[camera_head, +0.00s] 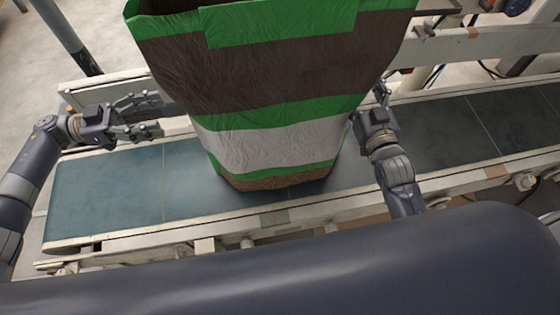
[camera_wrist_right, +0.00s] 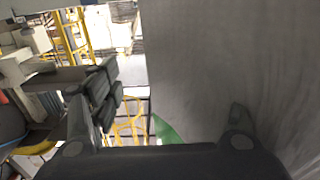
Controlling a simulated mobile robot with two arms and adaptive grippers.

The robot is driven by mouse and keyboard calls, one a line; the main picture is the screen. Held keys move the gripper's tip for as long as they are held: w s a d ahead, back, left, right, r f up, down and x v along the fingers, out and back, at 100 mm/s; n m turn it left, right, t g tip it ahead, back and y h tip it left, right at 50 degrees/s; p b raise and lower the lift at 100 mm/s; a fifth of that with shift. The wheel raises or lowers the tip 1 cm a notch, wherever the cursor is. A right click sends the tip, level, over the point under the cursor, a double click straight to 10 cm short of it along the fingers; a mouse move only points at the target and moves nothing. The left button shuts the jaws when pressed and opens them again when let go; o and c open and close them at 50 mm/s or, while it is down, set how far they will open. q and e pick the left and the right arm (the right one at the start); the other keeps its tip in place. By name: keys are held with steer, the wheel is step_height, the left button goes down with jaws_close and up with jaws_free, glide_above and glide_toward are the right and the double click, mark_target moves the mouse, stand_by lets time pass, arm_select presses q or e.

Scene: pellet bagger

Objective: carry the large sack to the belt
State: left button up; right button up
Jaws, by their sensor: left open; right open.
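The large sack (camera_head: 270,75), brown with green and off-white bands, stands upright on the dark green conveyor belt (camera_head: 105,185), its bottom apparently resting on the belt. My left gripper (camera_head: 158,114) is open and empty, to the left of the sack with a gap between them. My right gripper (camera_head: 378,98) is at the sack's right side, close to it; whether it touches cannot be told. In the right wrist view the right gripper (camera_wrist_right: 160,115) has its fingers spread, and the sack's greyish face (camera_wrist_right: 220,65) fills the right half. The sack's far side is hidden.
A pale rail (camera_head: 480,45) runs along the belt's far side, and a cream frame edge (camera_head: 150,235) along the near side. A dark post (camera_head: 70,35) stands at the back left. The belt is bare left and right of the sack. Yellow framework (camera_wrist_right: 75,40) shows in the right wrist view.

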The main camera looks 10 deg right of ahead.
steer(key=shift+s+a+f, duration=0.2)
steer(key=shift+a+f, duration=0.15)
steer(key=shift+f, duration=0.2)
steer(key=shift+s+f, duration=0.1)
steer(key=shift+s, duration=0.5)
arm_select(q)
steer(key=shift+a+f, duration=0.15)
steer(key=shift+a, duration=0.1)
arm_select(e)
steer(key=s+r, duration=0.1)
steer(key=s, duration=0.9)
steer(key=shift+s+d, duration=0.25)
steer(key=shift+d, duration=0.1)
